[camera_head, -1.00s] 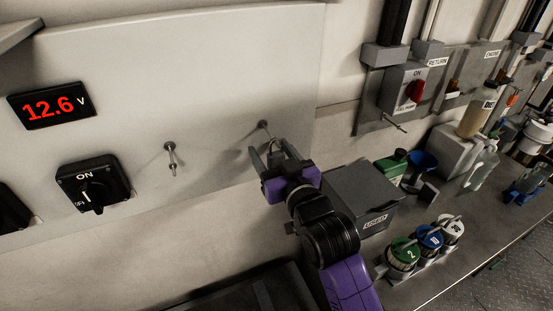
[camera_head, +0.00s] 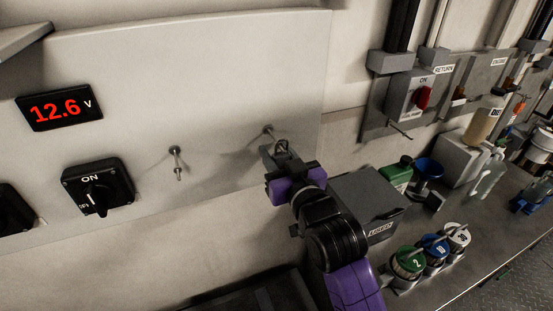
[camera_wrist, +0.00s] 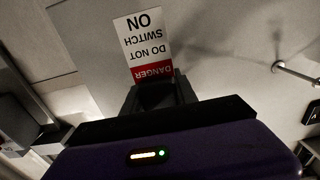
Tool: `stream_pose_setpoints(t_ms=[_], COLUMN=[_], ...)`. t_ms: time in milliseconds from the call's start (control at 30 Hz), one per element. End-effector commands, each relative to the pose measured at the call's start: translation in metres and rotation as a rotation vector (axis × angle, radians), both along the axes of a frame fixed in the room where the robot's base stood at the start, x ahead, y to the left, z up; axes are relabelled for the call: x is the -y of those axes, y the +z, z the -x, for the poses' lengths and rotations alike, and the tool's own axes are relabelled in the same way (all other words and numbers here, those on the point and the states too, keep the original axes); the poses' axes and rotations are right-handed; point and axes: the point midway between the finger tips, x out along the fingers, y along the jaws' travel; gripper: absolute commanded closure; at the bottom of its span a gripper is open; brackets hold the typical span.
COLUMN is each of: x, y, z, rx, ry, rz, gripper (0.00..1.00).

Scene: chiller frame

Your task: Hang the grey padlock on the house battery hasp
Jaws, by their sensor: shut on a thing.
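My gripper (camera_head: 277,158) is at the panel, just below the right-hand metal peg (camera_head: 268,130). Its fingers are shut on a small grey thing, apparently the grey padlock (camera_head: 282,146); only a loop like its shackle shows above the fingertips. I cannot tell whether the loop is still around the peg. The fingers (camera_wrist: 160,95) look dark in the wrist view, and the padlock cannot be made out there. I cannot make out which fitting is the house battery hasp; a black ON/OFF switch (camera_head: 97,188) is on the panel at left.
A second peg (camera_head: 175,152) stands out from the panel. A white DANGER label (camera_wrist: 145,45) appears upside down beyond my fingers. A grey USED box (camera_head: 368,195) stands close right of my wrist. Several coloured-lid jars (camera_head: 408,262) stand on the bench.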

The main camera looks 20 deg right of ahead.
Motion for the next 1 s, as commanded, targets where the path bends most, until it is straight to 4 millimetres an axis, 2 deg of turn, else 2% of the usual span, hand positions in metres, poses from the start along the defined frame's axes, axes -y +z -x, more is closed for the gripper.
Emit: stream_pose_setpoints(t_ms=[167,533,567,700,1000], x=[0.0,0.0,0.0,0.0,0.0], y=[-0.001,-0.003,0.003,0.005,0.004], z=[0.029,0.135,0.138,0.158,0.177], rx=[0.002,0.0,-0.003,-0.003,0.001], ry=[-0.001,0.0,0.0,0.0,0.0], rz=[-0.001,0.0,0.0,-0.001,0.0], gripper=[1.0,1.0,1.0,1.0,1.0])
